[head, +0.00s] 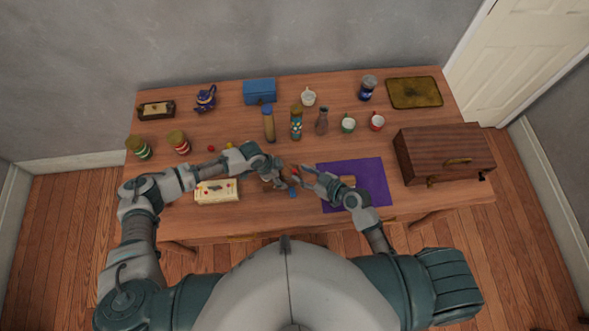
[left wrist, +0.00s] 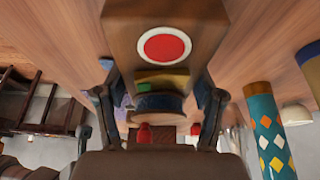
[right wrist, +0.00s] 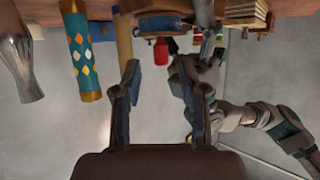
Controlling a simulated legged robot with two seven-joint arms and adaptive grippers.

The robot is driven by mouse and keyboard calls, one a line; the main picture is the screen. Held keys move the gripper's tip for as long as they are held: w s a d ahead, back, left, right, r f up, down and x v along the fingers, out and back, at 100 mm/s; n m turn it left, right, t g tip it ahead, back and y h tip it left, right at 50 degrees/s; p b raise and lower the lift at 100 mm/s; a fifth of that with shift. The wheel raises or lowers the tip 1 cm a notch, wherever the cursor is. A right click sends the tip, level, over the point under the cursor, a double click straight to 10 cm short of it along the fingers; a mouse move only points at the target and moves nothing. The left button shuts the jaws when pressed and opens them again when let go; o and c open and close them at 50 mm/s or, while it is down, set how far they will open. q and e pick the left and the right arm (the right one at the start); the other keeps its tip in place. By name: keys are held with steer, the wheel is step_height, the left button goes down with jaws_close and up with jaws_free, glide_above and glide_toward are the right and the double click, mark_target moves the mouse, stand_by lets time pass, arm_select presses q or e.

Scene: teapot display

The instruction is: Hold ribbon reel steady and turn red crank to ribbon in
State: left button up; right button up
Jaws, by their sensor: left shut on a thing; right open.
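The ribbon reel (head: 284,180) stands near the table's middle front, mostly hidden by my grippers in the head view. In the left wrist view it is a wooden body (left wrist: 190,20) with a red disc and a blue band. My left gripper (left wrist: 157,100) is shut on the reel, one finger on each side. The red crank knob (left wrist: 144,133) shows below the blue band; it also shows in the right wrist view (right wrist: 161,50). My right gripper (right wrist: 160,72) is open and empty, facing the knob, which appears between its fingertips but apart from them.
A purple mat (head: 372,172) lies right of the reel, under my right arm. A cream box (head: 217,196) lies to the left. Behind stand a diamond-patterned tube (head: 296,125), a tan cylinder (head: 269,127) and a vase (head: 322,121). A wooden chest (head: 435,150) is at right.

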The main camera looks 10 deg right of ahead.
mark_target(295, 173)
steer(key=shift+x, duration=2)
jaws_close()
steer(key=shift+s+f+m+t+h, duration=0.1)
steer(key=shift+m+t+h, duration=0.3)
steer(key=shift+m, duration=0.1)
steer(key=shift+s+a+m+t+h, duration=0.1)
steer(key=shift+a+m+t+h, duration=0.05)
steer(key=shift+m+t+h, duration=0.35)
steer(key=shift+s+a+m+t+h, duration=0.15)
steer(key=shift+m+t+h, duration=0.3)
steer(key=shift+m+h, duration=0.5)
steer(key=shift+w+a+m+t+h, duration=0.15)
steer(key=shift+m+t+h, duration=0.3)
steer(key=shift+m+h, duration=0.5)
steer(key=shift+s+a+h, duration=0.1)
steer(key=shift+h, duration=0.2)
